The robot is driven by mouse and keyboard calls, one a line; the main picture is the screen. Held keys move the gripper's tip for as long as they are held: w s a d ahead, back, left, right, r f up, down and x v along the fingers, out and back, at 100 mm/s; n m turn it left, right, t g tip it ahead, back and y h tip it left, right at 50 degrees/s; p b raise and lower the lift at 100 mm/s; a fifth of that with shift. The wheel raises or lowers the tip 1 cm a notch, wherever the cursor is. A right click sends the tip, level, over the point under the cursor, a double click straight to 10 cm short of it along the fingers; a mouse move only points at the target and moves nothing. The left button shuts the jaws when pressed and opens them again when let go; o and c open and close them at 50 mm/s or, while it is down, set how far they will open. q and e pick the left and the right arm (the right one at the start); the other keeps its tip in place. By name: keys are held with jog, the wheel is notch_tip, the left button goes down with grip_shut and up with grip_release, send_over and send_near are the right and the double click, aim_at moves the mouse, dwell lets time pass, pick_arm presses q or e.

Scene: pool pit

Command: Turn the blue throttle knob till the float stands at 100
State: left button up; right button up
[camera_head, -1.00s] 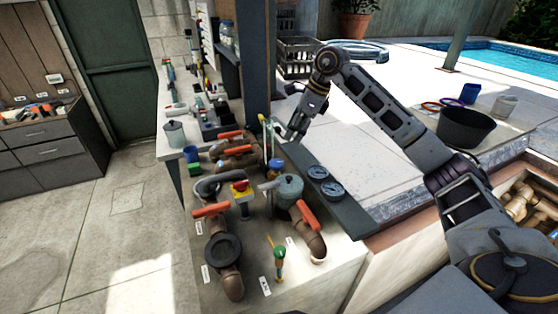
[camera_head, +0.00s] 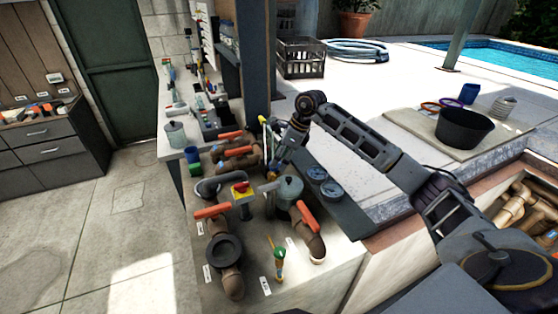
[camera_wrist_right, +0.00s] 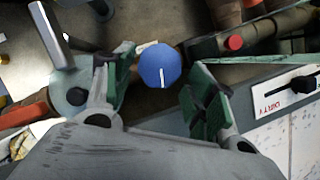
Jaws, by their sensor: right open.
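The blue throttle knob (camera_wrist_right: 160,66) shows in the right wrist view as a round cap with a white line pointing toward the bottom of the picture. My right gripper (camera_wrist_right: 162,78) is open, with one green-padded finger on each side of the knob and gaps left and right of it. In the head view my right gripper (camera_head: 275,160) is low over the pipework, next to a slim upright tube (camera_head: 264,132) with yellow on it. I cannot make out a float or scale. My left gripper is out of view.
Two round gauges (camera_head: 317,174) lie to the right. A label strip (camera_wrist_right: 290,84) shows at right in the wrist view.

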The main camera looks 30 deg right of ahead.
jog(key=shift+x, duration=1)
jog(key=shift+r, duration=0.1)
jog(key=c, duration=0.7)
jog(key=shift+c, duration=0.3)
jog(key=shift+w+n, duration=0.1)
jog(key=shift+n, duration=0.2)
jog(key=shift+d+n+g+b, duration=0.1)
jog(key=shift+n+g+b, duration=0.45)
jog(key=shift+n, duration=0.65)
jog(key=shift+y, duration=0.3)
jog(key=o, duration=0.8)
jog(key=shift+c, duration=0.2)
